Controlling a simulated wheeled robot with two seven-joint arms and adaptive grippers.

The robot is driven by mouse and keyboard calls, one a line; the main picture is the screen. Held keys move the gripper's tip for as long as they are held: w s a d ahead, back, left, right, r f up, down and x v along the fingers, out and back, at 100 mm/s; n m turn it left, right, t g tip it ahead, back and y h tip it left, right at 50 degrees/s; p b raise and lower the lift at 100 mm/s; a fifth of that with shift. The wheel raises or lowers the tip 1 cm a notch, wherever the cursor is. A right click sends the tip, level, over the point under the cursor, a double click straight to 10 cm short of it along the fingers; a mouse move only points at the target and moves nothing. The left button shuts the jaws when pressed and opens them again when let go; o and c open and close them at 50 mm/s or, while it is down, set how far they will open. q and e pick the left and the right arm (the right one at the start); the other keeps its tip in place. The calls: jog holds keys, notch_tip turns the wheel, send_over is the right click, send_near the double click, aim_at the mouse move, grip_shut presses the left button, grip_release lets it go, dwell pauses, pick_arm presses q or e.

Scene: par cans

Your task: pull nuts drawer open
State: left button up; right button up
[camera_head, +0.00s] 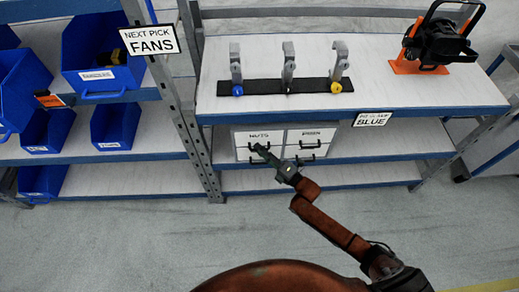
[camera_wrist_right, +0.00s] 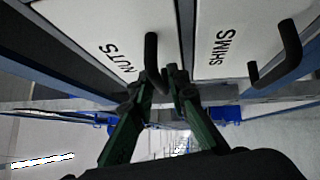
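The nuts drawer (camera_head: 243,154) is the upper left one in a small white drawer block on the shelf under the work table. Its front (camera_wrist_right: 110,22), labelled NUTS, and its dark bar handle (camera_wrist_right: 151,60) show close up in the right wrist view. My left gripper is out of view.
The shims drawer (camera_wrist_right: 228,30) with its own handle sits right beside it, and lower drawers lie beneath. The table edge (camera_head: 290,116) overhangs the block. A shelf post (camera_head: 190,130) stands to the left. The floor in front is clear.

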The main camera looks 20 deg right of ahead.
jog(key=shift+w+a, duration=0.1)
jog(key=shift+c, duration=0.2)
grip_shut()
dwell(0.4)
